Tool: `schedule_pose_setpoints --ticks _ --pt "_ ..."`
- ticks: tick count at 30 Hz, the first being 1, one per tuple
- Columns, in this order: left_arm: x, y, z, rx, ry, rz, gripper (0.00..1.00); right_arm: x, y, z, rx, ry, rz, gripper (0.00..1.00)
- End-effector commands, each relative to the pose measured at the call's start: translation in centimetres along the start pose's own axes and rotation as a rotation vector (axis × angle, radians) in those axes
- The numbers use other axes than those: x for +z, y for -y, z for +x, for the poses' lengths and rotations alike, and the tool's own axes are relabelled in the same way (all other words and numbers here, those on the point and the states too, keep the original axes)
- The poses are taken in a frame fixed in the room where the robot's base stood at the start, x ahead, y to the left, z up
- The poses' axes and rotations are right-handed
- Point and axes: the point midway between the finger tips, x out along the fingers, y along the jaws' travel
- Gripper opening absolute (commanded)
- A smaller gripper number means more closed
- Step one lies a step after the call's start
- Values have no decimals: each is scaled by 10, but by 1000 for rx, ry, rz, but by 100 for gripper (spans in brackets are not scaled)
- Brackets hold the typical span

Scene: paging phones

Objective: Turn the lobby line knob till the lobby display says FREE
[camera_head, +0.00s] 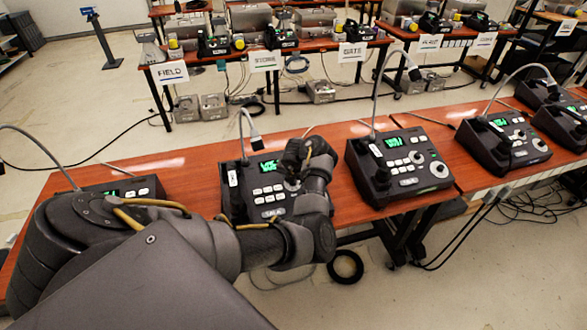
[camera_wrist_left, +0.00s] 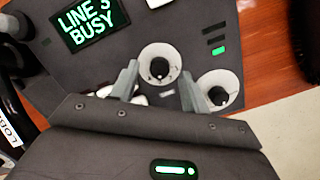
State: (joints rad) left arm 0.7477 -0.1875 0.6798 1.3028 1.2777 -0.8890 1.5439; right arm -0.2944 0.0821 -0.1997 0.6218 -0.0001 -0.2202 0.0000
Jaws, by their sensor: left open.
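The lobby phone console (camera_head: 235,200) is on the near red table, partly covered by my left arm. In the left wrist view its display (camera_wrist_left: 90,23) glows green and reads LINE 3 BUSY. A handset label (camera_wrist_left: 8,136) is cut off and starts with LOB. My left gripper (camera_wrist_left: 158,78) is open, its fingers on either side of a black knob (camera_wrist_left: 160,66) on a round white dial. Whether they touch it I cannot tell. A second knob (camera_wrist_left: 218,95) is to the right, outside the fingers. My left gripper (camera_head: 306,153) hangs over the console in the head view. My right gripper is out of view.
Another console (camera_head: 405,170) stands to the right on the same table, and one to the left (camera_head: 125,190) is partly behind my arm. Thin gooseneck microphones rise from the consoles. Farther back, a table carries labelled equipment (camera_head: 265,60).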

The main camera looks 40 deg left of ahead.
Motion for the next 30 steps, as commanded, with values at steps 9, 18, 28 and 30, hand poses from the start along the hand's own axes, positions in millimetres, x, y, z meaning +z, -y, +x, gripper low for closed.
schedule_pose_setpoints --ticks 9,18,28,30 --pt "0 1 20 -2 0 0 46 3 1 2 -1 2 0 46" --pt "1 1 20 -1 1 0 34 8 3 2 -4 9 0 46" --pt "1 1 20 -2 1 2 2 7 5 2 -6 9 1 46" --pt "1 1 20 -3 1 7 2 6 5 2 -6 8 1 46"
